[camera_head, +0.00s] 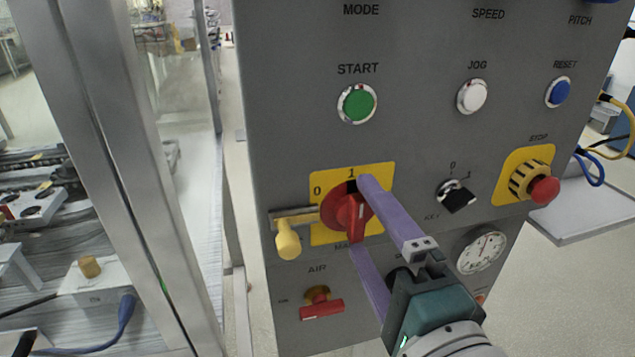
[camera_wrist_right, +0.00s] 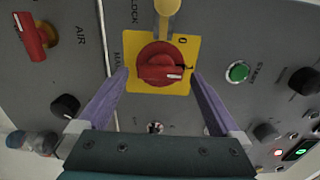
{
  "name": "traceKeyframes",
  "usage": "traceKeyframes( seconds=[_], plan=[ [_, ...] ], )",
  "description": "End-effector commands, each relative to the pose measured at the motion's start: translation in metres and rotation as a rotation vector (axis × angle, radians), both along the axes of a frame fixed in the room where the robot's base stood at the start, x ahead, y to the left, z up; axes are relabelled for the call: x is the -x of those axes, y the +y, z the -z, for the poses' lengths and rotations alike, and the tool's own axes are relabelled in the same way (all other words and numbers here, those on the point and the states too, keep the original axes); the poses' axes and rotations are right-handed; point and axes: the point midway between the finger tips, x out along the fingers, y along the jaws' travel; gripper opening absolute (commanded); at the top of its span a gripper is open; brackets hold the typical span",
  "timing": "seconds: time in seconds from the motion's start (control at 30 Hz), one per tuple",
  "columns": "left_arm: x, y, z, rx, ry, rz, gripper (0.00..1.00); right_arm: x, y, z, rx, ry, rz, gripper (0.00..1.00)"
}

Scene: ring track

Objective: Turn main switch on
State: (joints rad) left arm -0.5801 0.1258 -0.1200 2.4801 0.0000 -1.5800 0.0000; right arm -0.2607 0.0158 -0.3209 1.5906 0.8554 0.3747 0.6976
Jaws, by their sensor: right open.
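The main switch (camera_head: 340,212) is a round red rotary knob with a raised grip bar, on a yellow plate (camera_head: 379,176) marked 0 and 1 on the grey panel. It also shows in the right wrist view (camera_wrist_right: 160,58), where the white mark on its grip bar lies toward the 1. My right gripper (camera_head: 361,214) is open, its purple fingers on either side of the knob. In the right wrist view the fingertips (camera_wrist_right: 160,75) are apart, with gaps between them and the knob. One finger hides part of the knob in the head view. My left gripper is not in view.
A yellow-knobbed lever (camera_head: 288,241) sits left of the switch. A red AIR valve (camera_head: 321,308) is below, a key switch (camera_head: 456,195) and red STOP button (camera_head: 544,190) to the right. A green START button (camera_head: 357,104) is above. A metal frame post (camera_head: 115,150) stands left.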

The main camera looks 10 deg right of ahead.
Motion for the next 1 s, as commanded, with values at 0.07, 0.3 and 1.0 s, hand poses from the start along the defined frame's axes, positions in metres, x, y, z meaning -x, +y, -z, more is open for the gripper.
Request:
traceKeyframes(
  seconds=[0.07, 0.3, 1.0],
  plan=[
    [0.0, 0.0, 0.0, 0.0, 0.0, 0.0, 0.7, 0.001, 0.0, 0.0, 0.001, 0.001, 0.0, 1.0],
    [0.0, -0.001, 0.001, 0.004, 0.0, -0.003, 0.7, 0.035, -0.001, 0.002, 0.001, 0.005, -0.001, 1.0],
    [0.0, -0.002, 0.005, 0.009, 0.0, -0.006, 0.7, 0.099, -0.003, 0.0, 0.0, 0.0, 0.0, 1.0]
  ],
)
